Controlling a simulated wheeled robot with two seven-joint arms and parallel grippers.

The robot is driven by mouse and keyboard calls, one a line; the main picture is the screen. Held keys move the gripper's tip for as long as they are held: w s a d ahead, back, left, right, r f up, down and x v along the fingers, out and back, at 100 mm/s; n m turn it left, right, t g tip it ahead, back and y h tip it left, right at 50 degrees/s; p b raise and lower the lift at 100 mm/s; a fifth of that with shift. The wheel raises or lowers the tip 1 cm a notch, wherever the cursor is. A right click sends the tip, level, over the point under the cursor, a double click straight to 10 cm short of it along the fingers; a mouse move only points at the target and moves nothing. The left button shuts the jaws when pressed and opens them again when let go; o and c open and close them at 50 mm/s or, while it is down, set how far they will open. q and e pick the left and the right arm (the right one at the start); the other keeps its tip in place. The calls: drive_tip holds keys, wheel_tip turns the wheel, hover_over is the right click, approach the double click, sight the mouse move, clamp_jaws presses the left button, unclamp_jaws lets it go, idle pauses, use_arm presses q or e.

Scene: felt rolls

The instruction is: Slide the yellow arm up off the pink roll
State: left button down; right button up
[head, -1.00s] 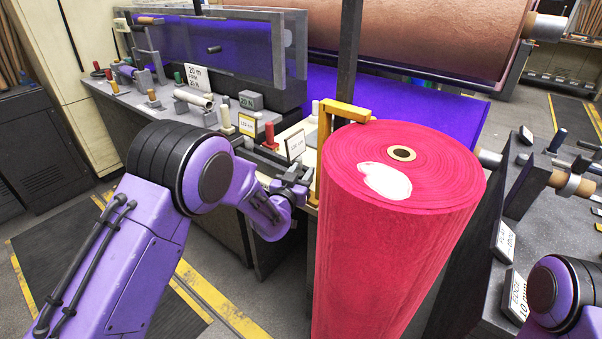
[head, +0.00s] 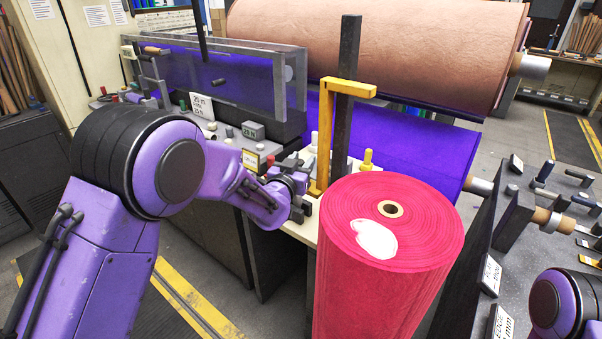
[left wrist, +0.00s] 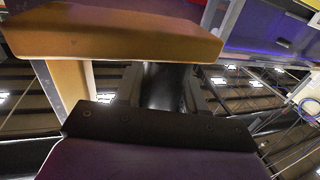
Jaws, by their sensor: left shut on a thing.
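The yellow arm (head: 324,140) is an angled piece with a long upright bar and a short top bar crossing the dark post (head: 348,60). Its top bar is well above the pink roll (head: 385,285), apart from it. Its lower end is beside the roll's upper left edge. My left gripper (head: 306,192) is shut on the yellow arm near that lower end. In the left wrist view an orange-yellow bar of the arm (left wrist: 115,35) fills the top; the fingers' hold is not clear there. The pink roll stands upright, with a core hole and a white patch on top. My right gripper is out of view.
A bench (head: 292,222) with small pegs and cards stands behind my left gripper. A large brown roll (head: 380,50) and purple felt (head: 410,150) are at the back. A grey table (head: 540,250) with tools is at the right.

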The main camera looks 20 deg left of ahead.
use_arm(q)
wheel_tip(320, 180, up, 5)
drive_tip(key=shift+f+p, duration=0.1)
drive_tip(key=shift+p, duration=0.7)
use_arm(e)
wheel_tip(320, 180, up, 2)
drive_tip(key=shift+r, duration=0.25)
use_arm(q)
drive_tip(key=c, duration=0.7)
unclamp_jaws()
drive_tip(key=shift+c, duration=0.2)
drive_tip(key=shift+f, duration=0.1)
